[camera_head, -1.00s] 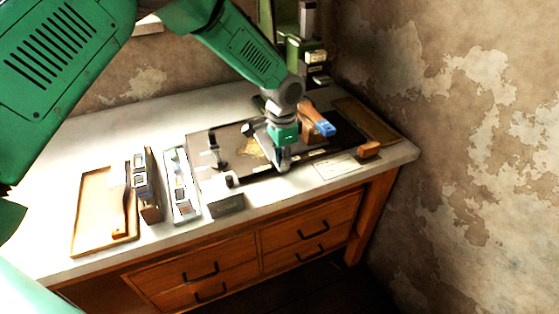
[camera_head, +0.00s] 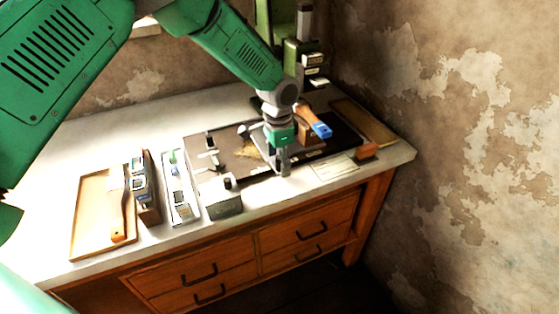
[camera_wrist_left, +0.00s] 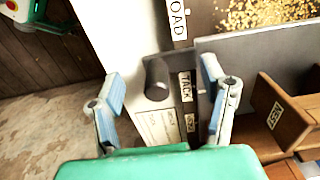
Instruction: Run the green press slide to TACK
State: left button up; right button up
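The green press (camera_head: 290,50) stands at the back right of the bench, partly cut off by the top edge. My left gripper (camera_head: 284,168) points down over the right part of a dark board (camera_head: 200,142). In the left wrist view the gripper (camera_wrist_left: 165,92) has its two blue-padded fingers wide apart. A dark grey cylindrical knob (camera_wrist_left: 157,78) shows between them, not visibly touched. Beside it are a TACK label (camera_wrist_left: 186,87) and, higher up, a LOAD label (camera_wrist_left: 178,18). I cannot tell the slide itself apart. The right gripper is not in view.
A blue-ended wooden handle (camera_head: 316,120) lies close right of the gripper. A wooden piece labelled REST (camera_wrist_left: 276,112) is right of the fingers. A grey box (camera_head: 222,198), a narrow white tray (camera_head: 181,213) and a wooden tray (camera_head: 88,220) line the front left. The back left bench is clear.

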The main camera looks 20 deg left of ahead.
pick_arm(q)
notch_tip(320, 180, up, 8)
jog(key=p, duration=0.7)
jog(key=shift+s+f, duration=0.1)
